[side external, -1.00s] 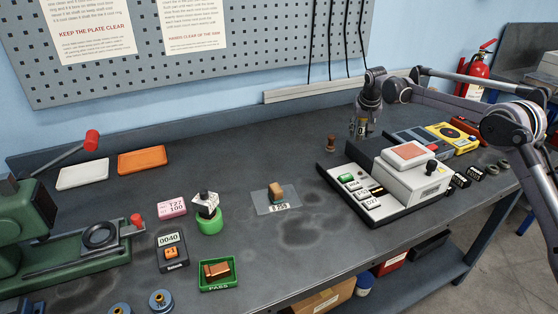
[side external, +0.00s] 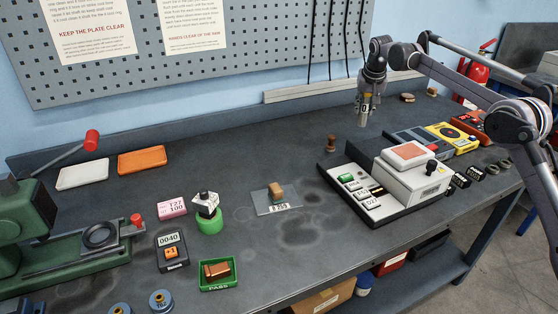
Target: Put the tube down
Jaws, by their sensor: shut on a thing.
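My gripper (side external: 367,97) hangs pointing down above the back of the bench, behind and slightly left of the grey machine. It is shut on the tube (side external: 364,115), a small pale cylinder with a dark mark on its side. The tube is roughly upright, and its lower end appears clear of the bench top. The fingers hide its upper part.
A small brown peg (side external: 331,144) stands left of the tube. A brown block (side external: 276,190) sits on a clear plate (side external: 262,204). The bench behind and left of the plate is mostly free.

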